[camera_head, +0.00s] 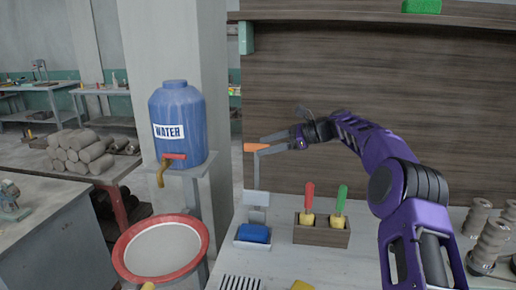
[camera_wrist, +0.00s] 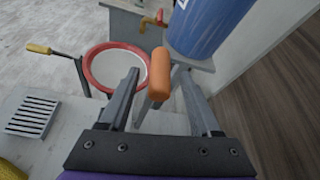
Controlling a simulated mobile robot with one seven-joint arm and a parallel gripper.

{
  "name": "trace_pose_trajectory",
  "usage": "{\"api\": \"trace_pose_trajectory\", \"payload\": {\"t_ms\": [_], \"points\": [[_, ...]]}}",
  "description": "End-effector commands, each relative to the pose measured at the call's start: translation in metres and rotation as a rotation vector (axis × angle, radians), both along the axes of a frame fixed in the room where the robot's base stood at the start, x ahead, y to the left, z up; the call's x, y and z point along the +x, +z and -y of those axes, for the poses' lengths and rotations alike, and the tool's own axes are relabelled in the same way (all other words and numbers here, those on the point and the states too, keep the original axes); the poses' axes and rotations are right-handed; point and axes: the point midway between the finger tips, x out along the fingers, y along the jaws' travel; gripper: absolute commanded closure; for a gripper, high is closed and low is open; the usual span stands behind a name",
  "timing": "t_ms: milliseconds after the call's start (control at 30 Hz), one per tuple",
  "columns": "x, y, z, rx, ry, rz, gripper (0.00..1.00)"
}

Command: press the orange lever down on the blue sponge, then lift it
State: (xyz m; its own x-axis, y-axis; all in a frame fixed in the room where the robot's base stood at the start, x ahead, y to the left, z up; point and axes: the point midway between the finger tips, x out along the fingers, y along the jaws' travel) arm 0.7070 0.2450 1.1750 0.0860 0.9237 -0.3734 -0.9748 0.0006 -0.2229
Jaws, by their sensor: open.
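The orange lever (camera_head: 257,147) is a short orange handle at the top of a grey upright stand, level with my gripper. My gripper (camera_head: 276,144) is open, just right of the lever. In the wrist view the orange lever (camera_wrist: 160,74) shows between the two spread fingers of my gripper (camera_wrist: 166,88), with a gap on each side. The blue sponge (camera_head: 254,233) lies in a light tray at the foot of the stand, well below the lever. The sponge is not visible in the wrist view.
A wooden box (camera_head: 321,233) with red- and green-handled tools stands right of the sponge. A blue water barrel (camera_head: 178,122) and a red-rimmed basin (camera_head: 127,277) are at the left. A wooden panel (camera_head: 350,80) rises behind.

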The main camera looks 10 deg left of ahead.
Motion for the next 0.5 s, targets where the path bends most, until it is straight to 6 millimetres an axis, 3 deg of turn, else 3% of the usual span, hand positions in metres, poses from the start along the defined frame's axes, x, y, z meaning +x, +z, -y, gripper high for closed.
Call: {"api": "trace_pose_trajectory", "payload": {"t_ms": [300,500], "points": [[-0.006,0.031,0.074,0.001,-0.002,0.003,0.36],[-0.01,0.045,0.109,0.001,-0.002,0.003,0.36]]}}
